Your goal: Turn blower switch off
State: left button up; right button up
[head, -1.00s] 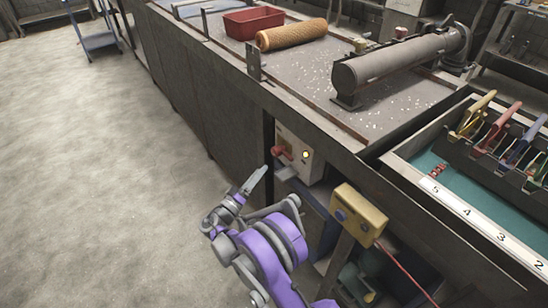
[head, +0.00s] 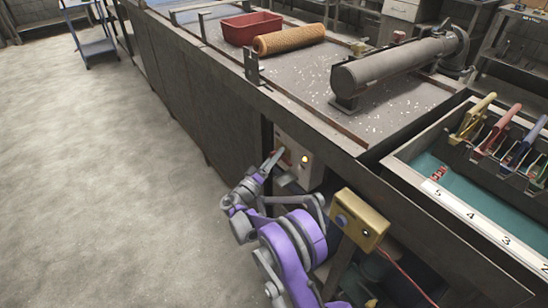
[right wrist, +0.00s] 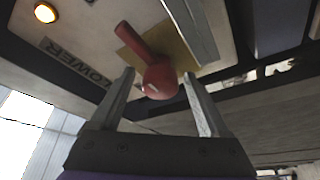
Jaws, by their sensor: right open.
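The blower switch (right wrist: 150,62) is a red lever with a round knob on a yellowish plate, seen in the right wrist view. Beside it a label (right wrist: 75,70) reads "LOWER", its first letter cut off or hidden. A lamp (right wrist: 45,12) on the same panel glows. In the head view the pale switch panel (head: 313,172) with its lit yellow lamp (head: 305,159) is on the bench's side, and my gripper mostly hides the lever. My right gripper (head: 272,161) is open, its fingers on either side of the red knob; contact cannot be told. My left gripper is out of view.
A yellow box with a blue button (head: 362,222) stands close to the right of my right arm. The bench edge (head: 300,118) overhangs the panel. A red bin (head: 250,27), mesh tube (head: 290,39) and grey cylinder (head: 395,70) lie on top.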

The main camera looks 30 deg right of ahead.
grip_shut()
jog(key=shift+n, duration=0.4)
jog(key=n+y, duration=0.2)
jog(key=n, duration=0.2)
jog(key=shift+t+p, duration=0.3)
jog(key=n+y, duration=0.1)
jog(key=n, duration=0.3)
jog(key=shift+y+p, duration=0.3)
jog(key=n, duration=0.2)
jog(key=n+g+y, duration=0.1)
jog(key=n, duration=0.1)
jog(key=shift+f+g, duration=0.1)
jog(key=shift+g, duration=0.2)
jog(key=shift+n+g+y, duration=0.4)
jog(key=shift+n+g, duration=0.6)
jog(key=shift+n, duration=0.8)
